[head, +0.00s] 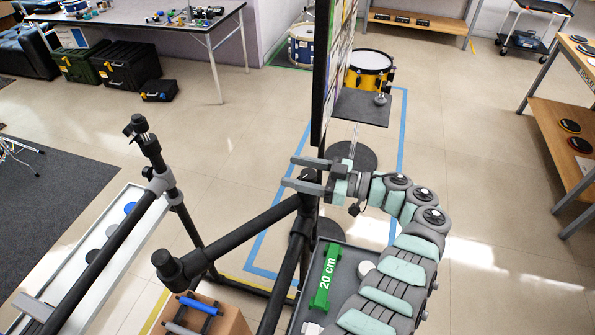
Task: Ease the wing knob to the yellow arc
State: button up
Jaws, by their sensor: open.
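My gripper (292,172) is open, its two grey fingers pointing left, with nothing visible between them. In this view the fingers lie over the top of a black post of the tubular rack (240,234); I cannot tell whether they touch it. A black fitting (137,126) with a small projecting part tops the rack's left upright, well to the left of my gripper. I cannot tell whether it is the wing knob. No yellow arc can be made out; any mark on the rack is hidden or too small.
A tall thin panel (322,70) stands edge-on just above my gripper. A grey tray (345,250) below holds a green 20 cm block (325,278). A cardboard box (236,322) and a white tray (75,295) lie lower left. Open floor (490,185) is at right.

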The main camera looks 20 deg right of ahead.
jog(key=v, duration=1)
jog(key=shift+s+d, duration=0.2)
jog(key=shift+d, duration=0.15)
jog(key=shift+r, duration=0.15)
